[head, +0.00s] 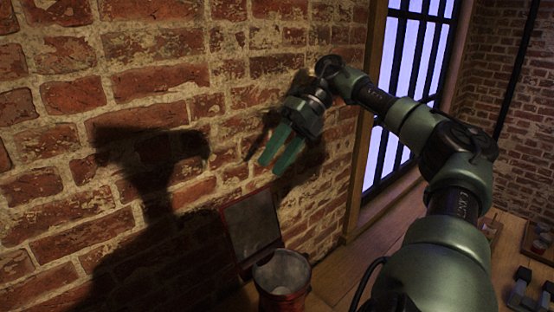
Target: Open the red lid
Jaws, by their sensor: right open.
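A red bin (283,290) stands on the floor by the brick wall, at the bottom middle of the head view. Its red-edged lid (251,226) stands raised behind the opening, with its grey inner face showing. The grey inside of the bin is partly visible from above, and its lower part is cut off by the frame. My right gripper (274,163) is open and empty, with its green fingers pointing down above the lid and apart from it. My left gripper is not in view.
The brick wall (60,190) fills the left side, with my shadow on it. A barred window (412,60) is at the back right. Small dark objects (520,287) and trays (540,240) lie at the lower right. Wooden floor (345,268) is clear right of the bin.

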